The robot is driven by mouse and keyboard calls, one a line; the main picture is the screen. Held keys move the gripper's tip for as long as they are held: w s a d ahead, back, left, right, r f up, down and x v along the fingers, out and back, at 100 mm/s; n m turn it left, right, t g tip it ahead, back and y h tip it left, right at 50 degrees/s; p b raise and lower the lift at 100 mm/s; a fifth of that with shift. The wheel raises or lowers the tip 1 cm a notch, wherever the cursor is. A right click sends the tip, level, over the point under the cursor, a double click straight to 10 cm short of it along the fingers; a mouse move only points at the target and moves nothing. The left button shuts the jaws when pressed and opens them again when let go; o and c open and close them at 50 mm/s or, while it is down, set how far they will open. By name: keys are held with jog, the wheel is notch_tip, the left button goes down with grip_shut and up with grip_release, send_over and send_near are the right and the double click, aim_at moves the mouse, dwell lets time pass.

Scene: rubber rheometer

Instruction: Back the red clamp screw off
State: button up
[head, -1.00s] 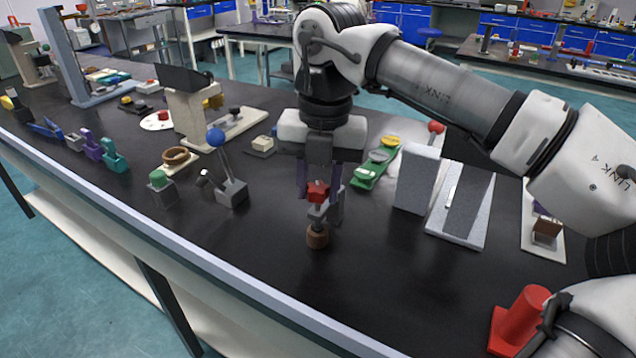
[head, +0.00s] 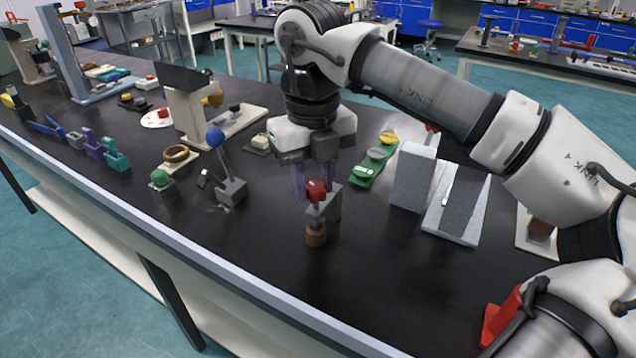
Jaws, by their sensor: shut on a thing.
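The red clamp screw (head: 316,191) sits on a small grey clamp block (head: 328,208) at the middle of the black bench. A brown round piece (head: 316,237) is at the block's near side, low on the bench. My gripper (head: 315,186) points down over the clamp, with its fingers at the red screw head. It is shut on the screw. The far side of the screw and the exact finger contact are partly hidden.
A lever with a blue ball (head: 215,137) and a green-knobbed block (head: 160,178) stand to the left. A green strip (head: 372,172) with dishes and grey upright blocks (head: 412,177) are close on the right. The bench in front of the clamp is clear.

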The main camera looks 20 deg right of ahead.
jog(key=shift+w+a+r+n, duration=0.1)
jog(key=shift+a+n, duration=0.05)
jog(key=shift+n, duration=0.45)
jog(key=shift+a+r+n, duration=0.1)
jog(key=shift+a+n, duration=0.05)
jog(key=shift+n, duration=0.45)
jog(key=n, duration=0.4)
jog(key=shift+a+f+n+p, duration=0.1)
jog(key=shift+a+n+p, duration=0.1)
jog(key=shift+n+p, duration=0.15)
jog(key=o, duration=0.8)
jog(key=shift+a, duration=0.15)
jog(key=shift+o, duration=0.2)
jog(key=shift+d, duration=0.2)
